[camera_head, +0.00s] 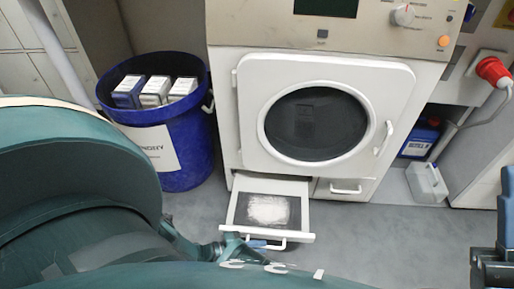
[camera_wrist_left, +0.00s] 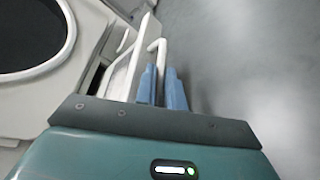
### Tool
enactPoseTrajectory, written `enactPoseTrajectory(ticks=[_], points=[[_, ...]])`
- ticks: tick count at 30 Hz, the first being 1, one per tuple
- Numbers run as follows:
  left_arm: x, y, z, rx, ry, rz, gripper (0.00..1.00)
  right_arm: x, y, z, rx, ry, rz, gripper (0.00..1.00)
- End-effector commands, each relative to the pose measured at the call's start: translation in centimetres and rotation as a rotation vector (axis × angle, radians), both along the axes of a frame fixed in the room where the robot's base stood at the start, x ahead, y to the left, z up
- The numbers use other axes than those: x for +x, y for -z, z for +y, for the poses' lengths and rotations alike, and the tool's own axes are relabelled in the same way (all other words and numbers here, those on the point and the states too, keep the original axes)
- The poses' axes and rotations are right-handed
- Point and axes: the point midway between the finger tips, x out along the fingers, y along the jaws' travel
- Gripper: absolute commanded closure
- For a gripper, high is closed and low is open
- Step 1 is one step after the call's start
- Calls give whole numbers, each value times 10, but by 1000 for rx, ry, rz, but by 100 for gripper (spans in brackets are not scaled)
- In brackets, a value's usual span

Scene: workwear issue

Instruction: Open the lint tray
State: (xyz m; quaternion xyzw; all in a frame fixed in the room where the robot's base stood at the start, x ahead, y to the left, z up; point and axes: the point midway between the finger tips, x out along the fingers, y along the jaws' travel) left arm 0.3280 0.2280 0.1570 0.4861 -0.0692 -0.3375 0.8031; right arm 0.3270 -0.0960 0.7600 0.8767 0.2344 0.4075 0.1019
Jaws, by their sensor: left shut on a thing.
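The lint tray (camera_head: 234,213) is pulled out below the round dryer door, with a pale patch of lint (camera_head: 268,209) on its dark screen. Its white bar handle (camera_head: 291,237) is at the tray's front. My left gripper (camera_head: 258,243) is shut on this handle, its blue fingers partly hidden by my own arm. In the left wrist view the handle (camera_wrist_left: 160,48) runs between the blue fingers of the gripper (camera_wrist_left: 163,85). Part of my right gripper (camera_head: 495,262) shows at the right edge; its fingertips cannot be made out.
The dryer (camera_head: 225,110) has a closed door (camera_head: 395,100) and a small closed drawer (camera_head: 345,187) right of the tray. A blue bin (camera_head: 190,150) with boxes stands left. A white container (camera_head: 427,183) and a blue canister (camera_head: 420,140) are at right. Grey floor (camera_head: 375,235) in front is clear.

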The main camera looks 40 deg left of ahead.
Motion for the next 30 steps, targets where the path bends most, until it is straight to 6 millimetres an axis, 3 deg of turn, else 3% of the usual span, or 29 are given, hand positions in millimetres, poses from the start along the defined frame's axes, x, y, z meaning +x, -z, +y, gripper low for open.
enactPoseTrajectory(ticks=[7,8,16,25,30], points=[[-8,1,-4,-9,12,6,100,0,-1,0,0,0,0,64],[-8,1,-4,-9,13,6,88,0,-1,0,0,0,0,64],[-6,1,-3,-7,9,5,67,0,-1,0,0,0,1,64],[-7,-1,0,-4,5,4,67,0,-2,0,0,0,1,64],[-27,-7,16,-3,5,7,67,2,-4,0,1,-1,24,64]])
